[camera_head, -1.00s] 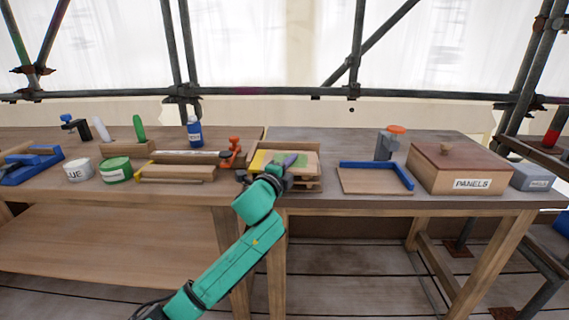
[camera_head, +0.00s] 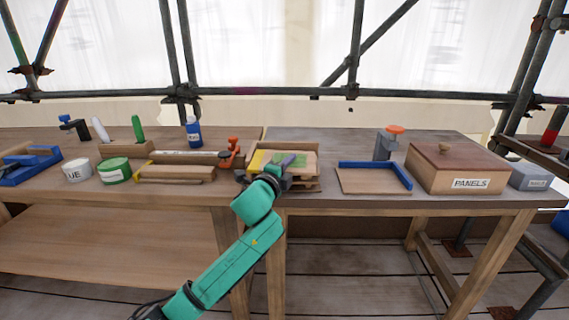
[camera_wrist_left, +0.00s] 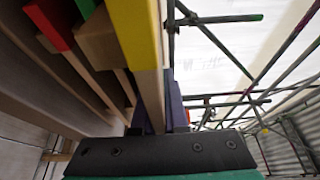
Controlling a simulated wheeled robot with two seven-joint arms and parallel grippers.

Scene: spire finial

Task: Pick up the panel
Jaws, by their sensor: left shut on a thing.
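A wooden panel with a yellow-painted part shows upright and close in the left wrist view (camera_wrist_left: 144,45). My left gripper (camera_wrist_left: 158,120) is shut on it, with a purple finger beside the panel. In the head view the yellow part (camera_head: 259,161) lies at the stack of panels on the bench, and my left gripper (camera_head: 283,168) is at the front of this stack, hiding part of it. Other panels, with red (camera_wrist_left: 50,24) and green (camera_wrist_left: 84,8) parts, lie beside the held one in the left wrist view. I cannot tell whether the held panel touches them. My right gripper is not in view.
An orange clamp (camera_head: 231,150) stands left of the stack. A blue-edged wooden tray (camera_head: 372,181) and a lidded box labelled PANELS (camera_head: 472,184) stand to the right. A green tub (camera_head: 115,171) and a blue bottle (camera_head: 194,132) are on the left. Scaffold poles stand behind.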

